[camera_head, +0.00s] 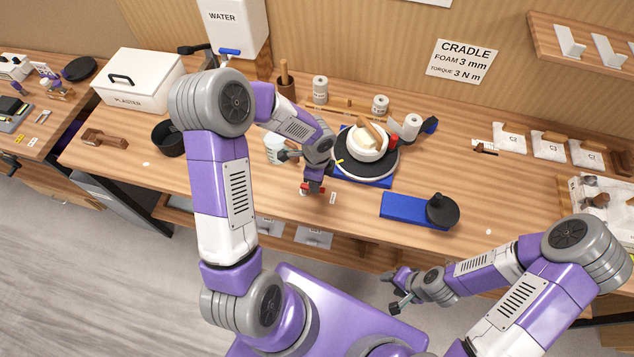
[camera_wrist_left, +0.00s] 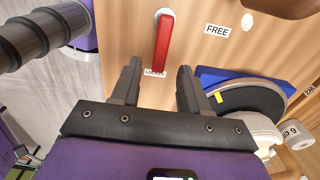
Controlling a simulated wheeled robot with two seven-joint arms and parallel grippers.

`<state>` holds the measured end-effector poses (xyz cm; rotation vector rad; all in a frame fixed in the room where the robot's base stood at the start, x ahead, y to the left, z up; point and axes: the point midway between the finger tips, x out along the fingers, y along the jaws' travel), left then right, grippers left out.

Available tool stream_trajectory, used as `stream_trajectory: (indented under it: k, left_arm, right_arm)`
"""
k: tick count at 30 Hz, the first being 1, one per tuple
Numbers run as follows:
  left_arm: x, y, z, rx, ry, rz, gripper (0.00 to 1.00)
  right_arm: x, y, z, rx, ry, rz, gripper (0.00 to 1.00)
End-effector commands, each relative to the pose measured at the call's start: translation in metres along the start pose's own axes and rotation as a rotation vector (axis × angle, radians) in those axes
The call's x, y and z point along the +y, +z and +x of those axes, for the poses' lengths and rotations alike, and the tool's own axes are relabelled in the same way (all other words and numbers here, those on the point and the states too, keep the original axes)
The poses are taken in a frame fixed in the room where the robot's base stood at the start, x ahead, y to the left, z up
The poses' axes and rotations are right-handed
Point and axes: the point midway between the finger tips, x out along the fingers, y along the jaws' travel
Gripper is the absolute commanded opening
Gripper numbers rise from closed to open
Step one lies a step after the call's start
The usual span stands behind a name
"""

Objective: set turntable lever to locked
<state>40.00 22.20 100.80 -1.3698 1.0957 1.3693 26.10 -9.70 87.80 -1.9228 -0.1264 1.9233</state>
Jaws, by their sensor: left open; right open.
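The turntable (camera_head: 347,172) has a dark round top on a blue base and carries a white bowl (camera_head: 367,146). It also shows at the right of the left wrist view (camera_wrist_left: 245,97). The red lever (camera_wrist_left: 163,42) lies on the bench beside it, on a white pivot. It points toward a small, partly legible label (camera_wrist_left: 155,72), away from the FREE label (camera_wrist_left: 217,30). My left gripper (camera_wrist_left: 159,66) is open, its fingers on either side of the lever's free end; contact cannot be told. My right gripper (camera_head: 391,291) is open and empty off the bench's front edge.
A blue board (camera_head: 400,207) with a dark round object (camera_head: 442,210) lies right of the turntable. A clear beaker (camera_head: 274,149) stands behind the left gripper. A black pot (camera_head: 169,138) and a plaster box (camera_head: 138,80) are at the left. The front right bench is mostly clear.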

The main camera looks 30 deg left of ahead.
Motion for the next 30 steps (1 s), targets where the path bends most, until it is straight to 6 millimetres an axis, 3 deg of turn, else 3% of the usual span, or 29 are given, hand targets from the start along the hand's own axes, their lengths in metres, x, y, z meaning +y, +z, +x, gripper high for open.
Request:
stream_trajectory:
  k: [3, 9, 30]
  left_arm:
    - [-0.001, 0.0, -0.022, 0.0, -0.003, -0.001, 0.45]
    - [0.0, 0.0, -0.04, 0.001, -0.001, 0.0, 0.45]
    - [0.0, 0.0, -0.041, 0.0, 0.0, 0.001, 0.45]
  right_arm:
    - [-0.001, 0.0, -0.003, 0.0, 0.0, 0.0, 0.53]
    - [-0.001, 0.0, -0.004, 0.0, 0.0, 0.0, 0.53]
    - [-0.001, 0.0, -0.004, 0.0, 0.0, 0.0, 0.53]
